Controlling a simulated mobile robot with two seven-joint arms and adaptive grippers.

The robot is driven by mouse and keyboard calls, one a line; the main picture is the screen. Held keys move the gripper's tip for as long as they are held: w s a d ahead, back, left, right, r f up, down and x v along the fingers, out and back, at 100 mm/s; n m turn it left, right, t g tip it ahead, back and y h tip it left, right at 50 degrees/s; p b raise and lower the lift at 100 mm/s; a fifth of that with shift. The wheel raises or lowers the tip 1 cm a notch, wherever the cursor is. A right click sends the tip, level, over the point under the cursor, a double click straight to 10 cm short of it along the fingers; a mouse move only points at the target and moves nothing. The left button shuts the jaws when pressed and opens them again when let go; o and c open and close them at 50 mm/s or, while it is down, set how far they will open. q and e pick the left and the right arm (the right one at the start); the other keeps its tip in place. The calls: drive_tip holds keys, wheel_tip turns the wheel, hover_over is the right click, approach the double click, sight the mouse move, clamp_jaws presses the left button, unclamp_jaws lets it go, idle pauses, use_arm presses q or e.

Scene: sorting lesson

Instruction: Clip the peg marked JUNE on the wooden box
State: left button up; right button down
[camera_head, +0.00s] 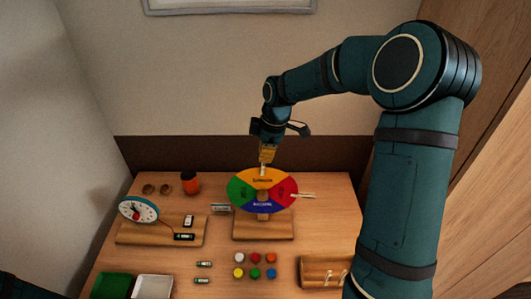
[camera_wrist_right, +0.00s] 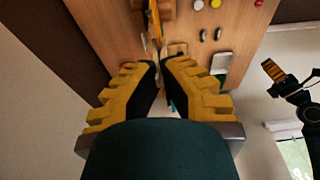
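My right gripper (camera_head: 267,155) points down just above the top of the round colored wheel (camera_head: 243,190). A small pale peg (camera_head: 263,170) shows between its tips, at the wheel's yellow upper part; I cannot read its marking or tell whether it touches the wheel. In the right wrist view the yellow fingers (camera_wrist_right: 160,63) are close together around a thin pale piece. The wooden box (camera_head: 312,268) stands at the front right of the table with pale pegs at it, partly behind my right arm. My left gripper (camera_wrist_right: 272,70) shows small in the right wrist view, away from the table.
Pale pegs stick out at the wheel's left (camera_head: 220,208) and right (camera_head: 303,195). A clock (camera_head: 138,209) stands on a wooden base at left.

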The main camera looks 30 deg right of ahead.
drive_tip(key=shift+r, duration=0.1)
use_arm(q)
wheel_tip(320, 180, up, 4)
drive_tip(key=p, duration=0.3)
drive_tip(key=shift+f, duration=0.25)
use_arm(e)
drive_tip(key=r, duration=0.4)
drive_tip(key=shift+s+d+r, duration=0.2)
drive_tip(key=shift+d+r, duration=0.1)
drive_tip(key=shift+r, duration=0.05)
